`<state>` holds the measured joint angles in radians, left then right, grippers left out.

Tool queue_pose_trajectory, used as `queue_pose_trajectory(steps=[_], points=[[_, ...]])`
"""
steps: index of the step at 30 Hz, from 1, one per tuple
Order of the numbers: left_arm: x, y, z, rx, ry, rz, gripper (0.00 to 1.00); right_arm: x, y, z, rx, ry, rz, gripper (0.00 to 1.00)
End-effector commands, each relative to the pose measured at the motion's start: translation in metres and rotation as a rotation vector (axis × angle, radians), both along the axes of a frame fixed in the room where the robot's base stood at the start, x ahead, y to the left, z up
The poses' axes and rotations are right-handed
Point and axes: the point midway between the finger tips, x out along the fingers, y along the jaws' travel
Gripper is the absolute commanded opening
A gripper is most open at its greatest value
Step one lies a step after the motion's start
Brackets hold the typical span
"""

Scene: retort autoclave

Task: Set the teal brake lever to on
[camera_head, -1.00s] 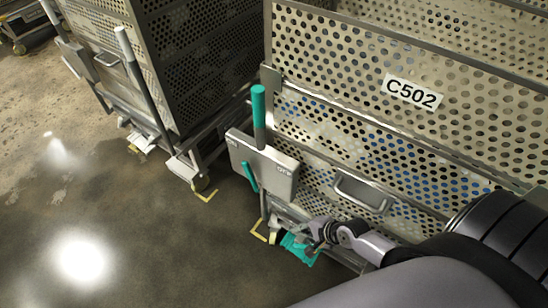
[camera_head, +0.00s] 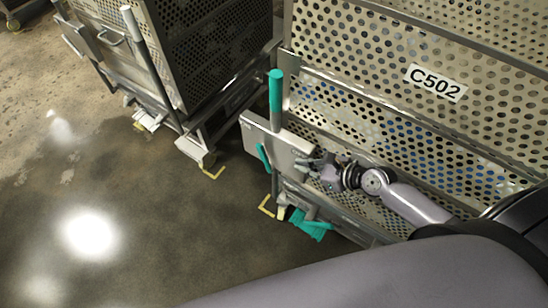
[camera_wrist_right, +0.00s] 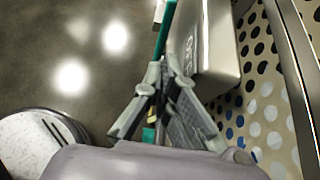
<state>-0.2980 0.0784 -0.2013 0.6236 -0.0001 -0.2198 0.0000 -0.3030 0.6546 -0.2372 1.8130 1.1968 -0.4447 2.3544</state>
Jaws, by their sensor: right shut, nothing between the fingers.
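A tall grey lever with a teal grip (camera_head: 275,92) stands upright beside the C502 perforated cart (camera_head: 420,125). Below it is a grey plate (camera_head: 283,142) with a small label at its left end. A short teal bar (camera_head: 263,156) lies slanted on the plate's front. My right gripper (camera_head: 303,166) is shut and empty at the right end of the plate, right of the teal bar. In the right wrist view a teal bar (camera_wrist_right: 166,30) runs just beyond the shut fingertips (camera_wrist_right: 163,76), next to the plate (camera_wrist_right: 208,45); contact cannot be told. My left gripper is not in view.
A teal pedal-like piece (camera_head: 310,226) sits low at the cart's foot, near yellow floor marks (camera_head: 266,205). Another perforated cart (camera_head: 190,50) with a grey lever stands to the left. The wet floor (camera_head: 130,215) in front is clear.

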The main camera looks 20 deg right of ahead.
Motion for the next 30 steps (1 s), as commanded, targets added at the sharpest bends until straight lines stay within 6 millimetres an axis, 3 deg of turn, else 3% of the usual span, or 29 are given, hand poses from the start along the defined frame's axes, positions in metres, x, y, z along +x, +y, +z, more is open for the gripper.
queue_pose_trajectory(steps=[10,15,30], points=[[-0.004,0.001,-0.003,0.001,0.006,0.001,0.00,0.051,0.040,-0.040,-0.001,-0.003,0.000,0.00],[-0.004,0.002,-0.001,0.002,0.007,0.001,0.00,0.071,0.055,-0.048,-0.002,-0.003,0.001,0.00],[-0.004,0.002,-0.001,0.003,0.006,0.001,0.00,0.082,0.064,-0.054,-0.003,-0.001,0.002,0.00]])
